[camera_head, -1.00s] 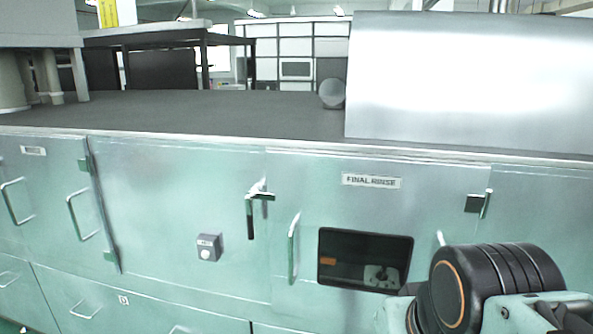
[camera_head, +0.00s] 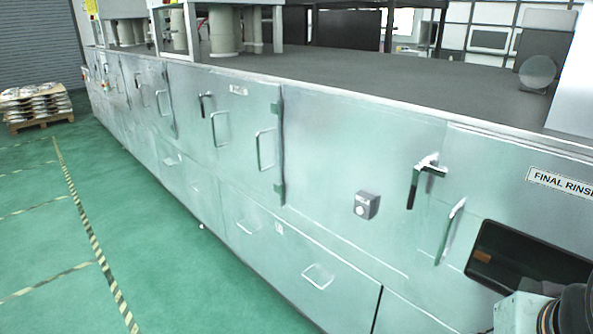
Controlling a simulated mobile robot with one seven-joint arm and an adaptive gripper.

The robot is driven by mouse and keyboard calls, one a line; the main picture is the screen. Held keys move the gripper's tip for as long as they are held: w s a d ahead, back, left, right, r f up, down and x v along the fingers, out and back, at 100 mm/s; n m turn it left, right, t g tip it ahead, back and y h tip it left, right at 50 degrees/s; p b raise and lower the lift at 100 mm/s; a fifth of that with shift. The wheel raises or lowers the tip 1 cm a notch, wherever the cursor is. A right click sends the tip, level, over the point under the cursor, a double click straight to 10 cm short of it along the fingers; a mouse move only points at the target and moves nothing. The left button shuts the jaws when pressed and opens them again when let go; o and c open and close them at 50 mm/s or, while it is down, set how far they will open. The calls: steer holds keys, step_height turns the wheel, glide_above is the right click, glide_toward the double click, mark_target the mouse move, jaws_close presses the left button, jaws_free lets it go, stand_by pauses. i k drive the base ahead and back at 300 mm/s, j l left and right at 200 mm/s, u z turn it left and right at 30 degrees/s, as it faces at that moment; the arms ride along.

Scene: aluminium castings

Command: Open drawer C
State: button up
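A wide green drawer (camera_head: 300,250) sits low in the cabinet front, below a large plain panel. It has two pale bar handles, one on the left (camera_head: 247,222) and one on the right (camera_head: 318,277). A small white label (camera_head: 278,227) is between them; its letter is too small to read surely, so I cannot tell whether this is drawer C. The drawer looks closed. More low drawer fronts (camera_head: 172,150) continue to the left. Only a part of my arm shows at the bottom right corner; my gripper is not in view.
The long green cabinet row has doors with upright handles (camera_head: 265,150), a lever latch (camera_head: 425,180) and a small grey box (camera_head: 367,205). A "FINAL RINSE" label (camera_head: 562,183) is at right. Open green floor (camera_head: 150,240) lies left; a loaded pallet (camera_head: 38,107) stands farther off.

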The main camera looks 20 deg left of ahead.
mark_target(196, 187)
steer(key=u, duration=1.75)
steer(key=i+u, duration=0.15)
steer(key=i, duration=1.65)
steer(key=i+l+u, duration=0.15)
steer(key=i, duration=1.05)
steer(key=i+j+z, duration=0.1)
steer(key=i, duration=1.05)
steer(key=i+z, duration=0.45)
steer(key=z, duration=0.25)
steer(key=i+j+z, duration=0.1)
steer(key=i+z, duration=0.55)
steer(key=z, duration=0.15)
